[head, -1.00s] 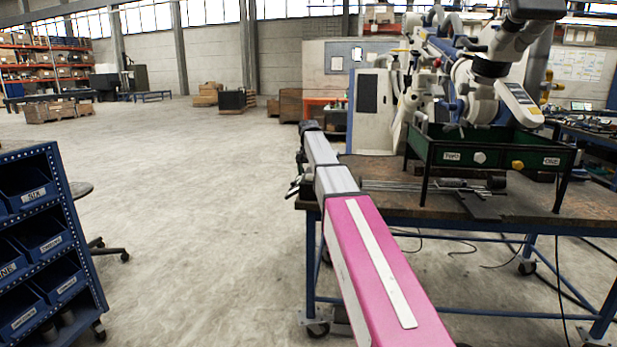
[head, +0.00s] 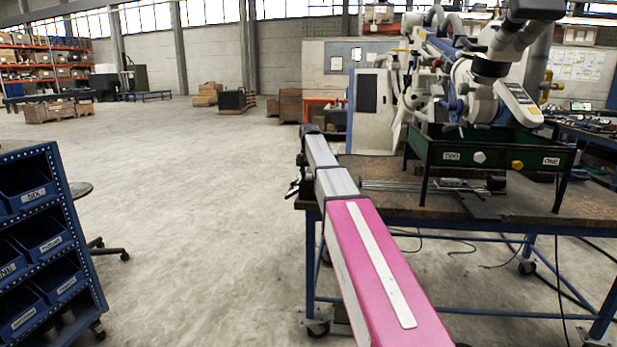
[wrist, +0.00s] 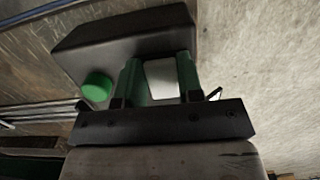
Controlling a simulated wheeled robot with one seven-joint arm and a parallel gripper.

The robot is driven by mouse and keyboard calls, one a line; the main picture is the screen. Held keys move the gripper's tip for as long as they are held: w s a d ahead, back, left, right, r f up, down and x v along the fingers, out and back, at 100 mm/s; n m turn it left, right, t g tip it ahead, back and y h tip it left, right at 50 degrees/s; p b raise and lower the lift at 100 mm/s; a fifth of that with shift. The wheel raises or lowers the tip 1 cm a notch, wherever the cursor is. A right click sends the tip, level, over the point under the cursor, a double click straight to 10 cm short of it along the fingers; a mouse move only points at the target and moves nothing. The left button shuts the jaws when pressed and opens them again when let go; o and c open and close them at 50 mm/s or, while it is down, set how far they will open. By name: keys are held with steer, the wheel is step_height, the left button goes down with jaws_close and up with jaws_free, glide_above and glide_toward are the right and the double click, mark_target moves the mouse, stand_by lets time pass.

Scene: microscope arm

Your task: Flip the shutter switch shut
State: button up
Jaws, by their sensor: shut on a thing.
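In the wrist view, a dark box (wrist: 100,45) carries a round green button (wrist: 97,88) and a pale, flat piece (wrist: 162,78) that looks like the switch. My gripper (wrist: 160,68) has its two green fingers on either side of this pale piece and is shut on it. The fingers hide its side edges, so I cannot tell which way the switch is set. The microscope arm (head: 490,70), white and blue, stands at the upper right of the head view. My gripper and the switch are not clearly visible there.
A workbench (head: 400,205) stands at the right, with a green tray (head: 530,150) on legs above it. Metal rods (head: 420,185) lie on the bench. A blue bin rack (head: 50,240) stands at the left. The floor between is open.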

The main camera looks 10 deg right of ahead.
steer(key=shift+w+r+g+y, duration=0.2)
steer(key=shift+g+y, duration=0.1)
steer(key=shift+g, duration=0.6)
steer(key=o, duration=0.9)
steer(key=shift+o, duration=0.2)
